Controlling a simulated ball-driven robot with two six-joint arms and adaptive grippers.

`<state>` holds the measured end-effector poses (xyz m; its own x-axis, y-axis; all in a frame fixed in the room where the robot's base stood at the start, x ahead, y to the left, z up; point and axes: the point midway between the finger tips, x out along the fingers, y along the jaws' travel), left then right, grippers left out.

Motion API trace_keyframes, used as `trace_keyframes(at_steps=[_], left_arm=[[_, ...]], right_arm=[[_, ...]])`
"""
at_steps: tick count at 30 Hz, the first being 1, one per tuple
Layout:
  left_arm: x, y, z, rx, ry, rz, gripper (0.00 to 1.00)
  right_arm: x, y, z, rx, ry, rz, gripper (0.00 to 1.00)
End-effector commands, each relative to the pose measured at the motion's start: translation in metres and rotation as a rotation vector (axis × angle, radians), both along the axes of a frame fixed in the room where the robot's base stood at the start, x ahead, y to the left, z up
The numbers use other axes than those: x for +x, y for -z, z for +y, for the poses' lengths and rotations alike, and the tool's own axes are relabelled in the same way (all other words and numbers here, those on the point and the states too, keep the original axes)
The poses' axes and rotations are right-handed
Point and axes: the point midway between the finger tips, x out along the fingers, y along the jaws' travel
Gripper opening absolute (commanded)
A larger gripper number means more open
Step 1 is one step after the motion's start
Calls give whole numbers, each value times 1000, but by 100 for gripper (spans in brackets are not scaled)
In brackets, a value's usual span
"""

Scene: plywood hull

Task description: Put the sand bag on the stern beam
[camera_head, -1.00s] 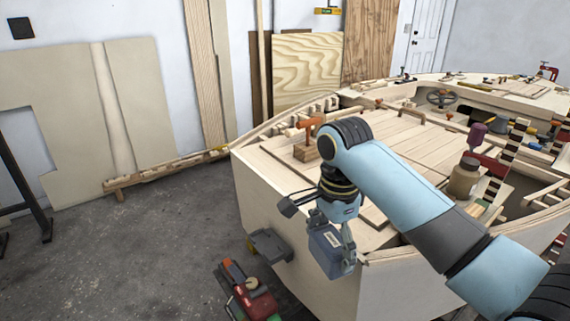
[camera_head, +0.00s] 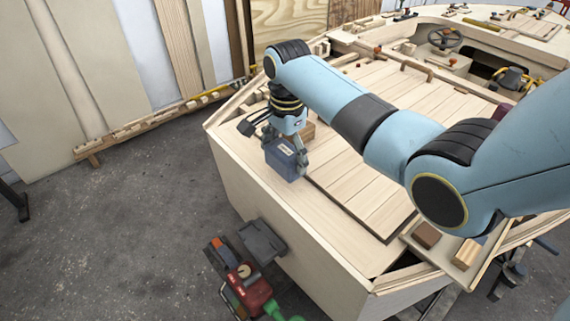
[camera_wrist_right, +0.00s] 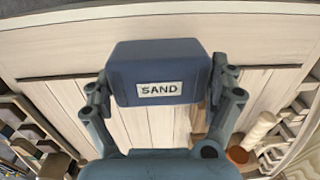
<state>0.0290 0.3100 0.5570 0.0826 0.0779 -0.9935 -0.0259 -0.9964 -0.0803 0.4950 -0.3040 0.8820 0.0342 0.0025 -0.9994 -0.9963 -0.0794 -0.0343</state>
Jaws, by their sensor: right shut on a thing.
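The sand bag (camera_head: 282,160) is a dark blue block with a white label, which reads SAND in the wrist view (camera_wrist_right: 160,75). My right gripper (camera_head: 287,152) is shut on it, with one finger on each side in the wrist view (camera_wrist_right: 165,92). The stern beam (camera_head: 325,222) appears to be the pale wooden strip along the boat's stern edge. The bag is over its left part in the head view; I cannot tell whether it touches the wood. My left gripper is not in view.
A wooden block (camera_head: 308,131) stands just behind my right gripper. The planked deck (camera_head: 385,135) lies beyond the beam. A grey bracket (camera_head: 262,241) is on the outer stern face, with a red machine (camera_head: 247,290) below. The beam's right part is clear.

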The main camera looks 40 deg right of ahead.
Motion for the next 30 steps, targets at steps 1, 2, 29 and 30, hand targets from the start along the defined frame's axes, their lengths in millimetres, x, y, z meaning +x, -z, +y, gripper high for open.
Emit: trace_keyframes(at_steps=[1, 2, 29, 30], left_arm=[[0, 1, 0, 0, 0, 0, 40], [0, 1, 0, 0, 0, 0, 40], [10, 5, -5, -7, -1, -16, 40], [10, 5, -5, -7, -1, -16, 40]], right_arm=[[1, 3, 0, 0, 0, -2, 33], [1, 6, 0, 0, 0, -2, 33], [0, 43, 0, 0, 0, -2, 100], [0, 43, 0, 0, 0, -2, 100]])
